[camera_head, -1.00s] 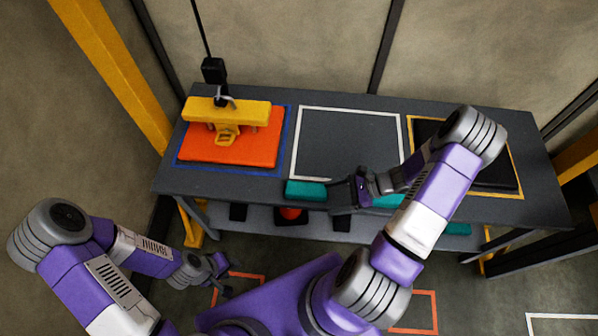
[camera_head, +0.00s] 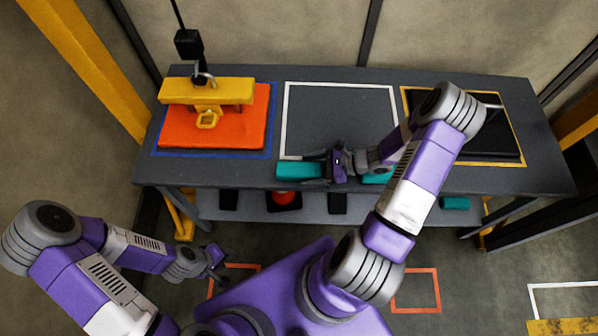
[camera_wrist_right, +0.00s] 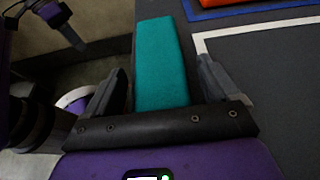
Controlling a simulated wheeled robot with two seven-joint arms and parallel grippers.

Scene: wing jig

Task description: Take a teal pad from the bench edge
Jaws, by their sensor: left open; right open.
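A teal pad (camera_head: 294,170) lies along the front edge of the bench, below the white outline. My right gripper (camera_head: 314,168) is open at the pad's right end. In the right wrist view the pad (camera_wrist_right: 159,45) runs between the two spread fingers (camera_wrist_right: 160,72), with a gap visible on each side. A second teal pad (camera_head: 377,178) lies farther right on the bench edge, partly hidden by my right arm. My left gripper (camera_head: 218,268) is open and empty, low at the left, away from the bench.
An orange slab (camera_head: 215,135) with a yellow lifting fixture (camera_head: 207,92) sits in the blue outline. The white-outlined area (camera_head: 340,118) is bare. A black panel (camera_head: 490,130) lies in the yellow outline. The lower shelf (camera_head: 310,208) holds dark items, a red object (camera_head: 284,199) and a teal piece (camera_head: 455,203).

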